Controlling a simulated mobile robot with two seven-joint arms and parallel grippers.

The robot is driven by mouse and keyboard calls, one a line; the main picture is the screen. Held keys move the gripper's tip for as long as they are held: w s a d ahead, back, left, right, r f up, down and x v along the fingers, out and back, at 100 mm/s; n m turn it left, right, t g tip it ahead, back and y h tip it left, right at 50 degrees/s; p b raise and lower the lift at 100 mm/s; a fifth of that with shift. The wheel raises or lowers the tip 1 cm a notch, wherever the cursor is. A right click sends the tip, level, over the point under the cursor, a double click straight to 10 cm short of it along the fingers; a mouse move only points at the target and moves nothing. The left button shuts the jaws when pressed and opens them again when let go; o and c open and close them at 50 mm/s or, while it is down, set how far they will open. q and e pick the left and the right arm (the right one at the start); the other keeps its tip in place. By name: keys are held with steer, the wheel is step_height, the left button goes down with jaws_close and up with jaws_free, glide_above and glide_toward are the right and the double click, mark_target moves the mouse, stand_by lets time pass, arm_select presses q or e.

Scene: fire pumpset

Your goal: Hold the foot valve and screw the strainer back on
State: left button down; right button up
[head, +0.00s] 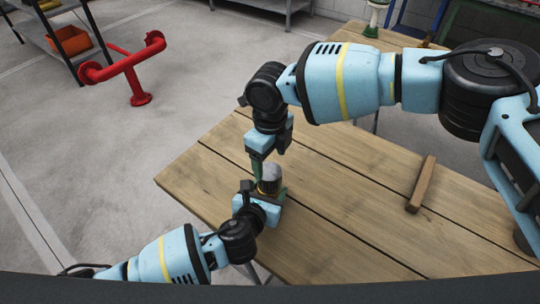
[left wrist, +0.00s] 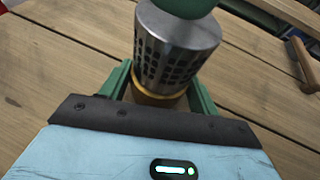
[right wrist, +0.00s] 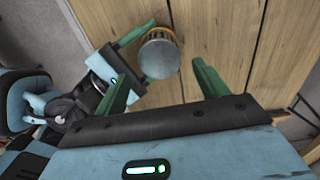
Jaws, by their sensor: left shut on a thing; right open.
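The foot valve (left wrist: 155,96) is a brass-coloured body held upright between the green fingers of my left gripper (head: 270,194), low over the table. The strainer (left wrist: 178,48), a grey metal cup with dark slots, sits on top of the brass part; I cannot tell how tightly. Its round grey end (right wrist: 159,58) faces the right wrist camera. My right gripper (head: 268,160) is above the strainer, pointing down. Its green fingers are spread wide and empty in the right wrist view, and one fingertip overlaps the strainer's top in the left wrist view.
The wooden table (head: 330,200) is mostly clear. A brown wooden bar (head: 421,184) lies on it to the right. A green-and-white object (head: 376,18) stands at the far end. A red pipe stand (head: 130,70) and a shelf with an orange bin (head: 70,41) are on the floor side at left.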

mark_target(270, 172)
steer(key=shift+f, duration=4)
steer(key=c, duration=1)
steer(key=shift+s+a+f+m, duration=0.1)
steer(key=shift+s+a+m, duration=0.25)
steer(key=shift+m, duration=0.85)
steer(key=shift+w+d+m, duration=0.15)
steer(key=shift+d+m, duration=0.05)
steer(key=shift+m, duration=0.3)
steer(key=o, duration=1.1)
steer(key=shift+w+d, duration=0.1)
